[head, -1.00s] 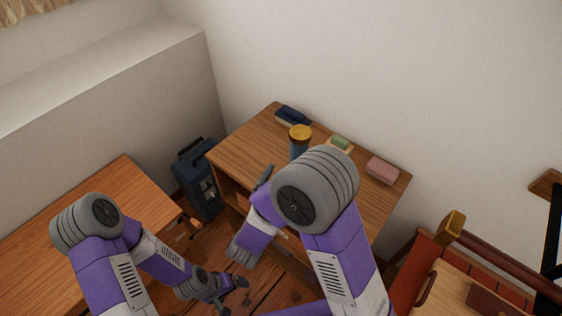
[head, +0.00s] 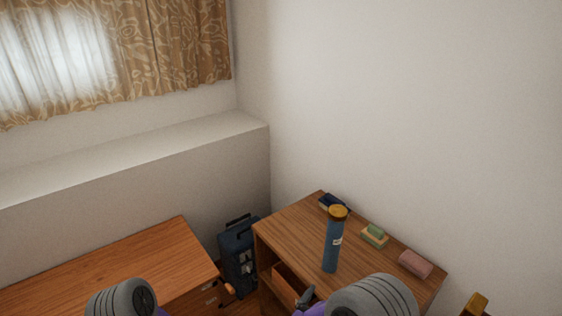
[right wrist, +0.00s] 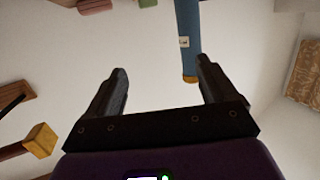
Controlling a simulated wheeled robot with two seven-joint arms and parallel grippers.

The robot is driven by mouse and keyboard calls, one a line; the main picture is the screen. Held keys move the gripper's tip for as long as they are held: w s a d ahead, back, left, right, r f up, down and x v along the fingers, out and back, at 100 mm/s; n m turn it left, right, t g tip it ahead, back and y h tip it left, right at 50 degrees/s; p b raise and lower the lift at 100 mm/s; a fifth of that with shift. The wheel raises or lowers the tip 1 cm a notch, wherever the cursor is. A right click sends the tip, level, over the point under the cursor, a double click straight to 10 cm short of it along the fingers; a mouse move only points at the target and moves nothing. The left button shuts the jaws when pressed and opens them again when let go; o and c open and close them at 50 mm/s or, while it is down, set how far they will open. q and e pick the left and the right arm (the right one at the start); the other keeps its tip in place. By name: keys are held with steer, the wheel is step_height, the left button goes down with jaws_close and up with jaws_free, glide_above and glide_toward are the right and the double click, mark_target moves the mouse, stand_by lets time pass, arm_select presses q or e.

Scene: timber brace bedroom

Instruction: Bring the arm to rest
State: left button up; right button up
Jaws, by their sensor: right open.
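My right arm's grey rounded joint shows at the bottom of the head view, with a small grey part of the right gripper (head: 305,298) beside it at the front of the wooden cabinet (head: 290,224). In the right wrist view the right gripper (right wrist: 158,82) is open, with nothing between its fingers. A blue bottle (head: 332,248) with a gold-brown lid stands upright on the cabinet. It also shows upside down in the right wrist view (right wrist: 187,25), beyond the right-hand finger. Of my left arm only a grey joint shows at the bottom left; its gripper is out of frame.
On the cabinet lie a dark blue item (head: 334,203), a green-and-yellow block (head: 374,235) and a pink block (head: 415,264). A wooden desk (head: 120,268) stands at the left, with a dark blue case (head: 238,255) between. Walls close the corner behind.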

step_height(320, 180, down, 15)
steer(key=s+n+g+y+p, duration=0.1)
steer(key=n+g+y+p, duration=0.1)
steer(key=g+y, duration=0.4)
arm_select(q)
steer(key=r, duration=0.1)
steer(key=r+p, duration=0.1)
steer(key=r, duration=0.1)
steer(key=shift+w+r, duration=0.2)
steer(key=shift+w, duration=0.2)
arm_select(e)
steer(key=s+a+f+g+y, duration=0.1)
steer(key=s+f+g+y, duration=0.2)
steer(key=s, duration=0.5)
steer(key=s+f+n+g+y, duration=0.1)
steer(key=s+f+g+y, duration=0.2)
steer(key=s, duration=0.5)
step_height(320, 180, down, 2)
steer(key=shift+s+a+f+n+g+y, duration=0.2)
steer(key=shift+s+a+n+g+y, duration=0.15)
steer(key=shift+g, duration=0.25)
